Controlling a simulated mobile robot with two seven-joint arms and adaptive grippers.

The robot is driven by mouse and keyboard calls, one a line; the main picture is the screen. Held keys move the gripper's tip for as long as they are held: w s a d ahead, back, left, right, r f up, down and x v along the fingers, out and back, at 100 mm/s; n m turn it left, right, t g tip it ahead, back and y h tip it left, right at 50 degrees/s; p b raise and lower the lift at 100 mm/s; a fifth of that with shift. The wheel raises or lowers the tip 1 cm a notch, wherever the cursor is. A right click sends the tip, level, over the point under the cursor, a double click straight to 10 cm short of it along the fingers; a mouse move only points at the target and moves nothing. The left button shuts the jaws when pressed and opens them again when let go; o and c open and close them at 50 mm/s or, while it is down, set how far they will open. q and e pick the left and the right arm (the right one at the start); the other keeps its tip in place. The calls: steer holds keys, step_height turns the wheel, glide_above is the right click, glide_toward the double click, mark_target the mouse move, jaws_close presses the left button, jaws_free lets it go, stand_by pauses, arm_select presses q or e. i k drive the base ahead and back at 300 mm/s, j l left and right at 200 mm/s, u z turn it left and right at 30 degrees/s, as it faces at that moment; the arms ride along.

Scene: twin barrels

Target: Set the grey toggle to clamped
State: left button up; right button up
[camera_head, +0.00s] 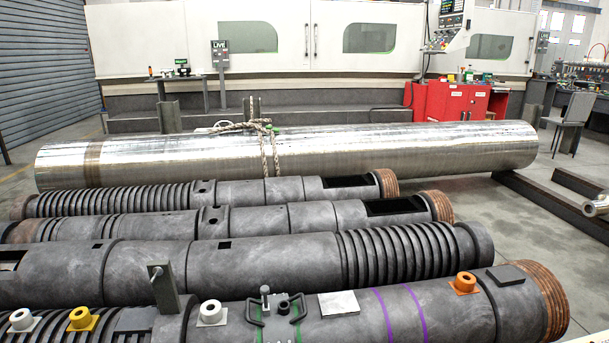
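Neither of my grippers is in the head view. On the nearest dark barrel, a small grey upright lever with a rounded top (265,297) stands on a plate between two black looped handles. It looks like the grey toggle, but I cannot tell its setting. A dark round knob (284,306) sits just right of it.
White (211,313), yellow (82,319) and orange (465,283) ring-topped fittings stand on the nearest barrel, with a light flat plate (338,303) and purple bands. Several dark barrels lie behind it, then a long shiny cylinder (350,150) with rope.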

mark_target(265, 291)
steer(key=i+z, duration=0.2)
steer(key=z, duration=0.2)
steer(key=i+j+z, duration=0.15)
steer(key=z, duration=0.25)
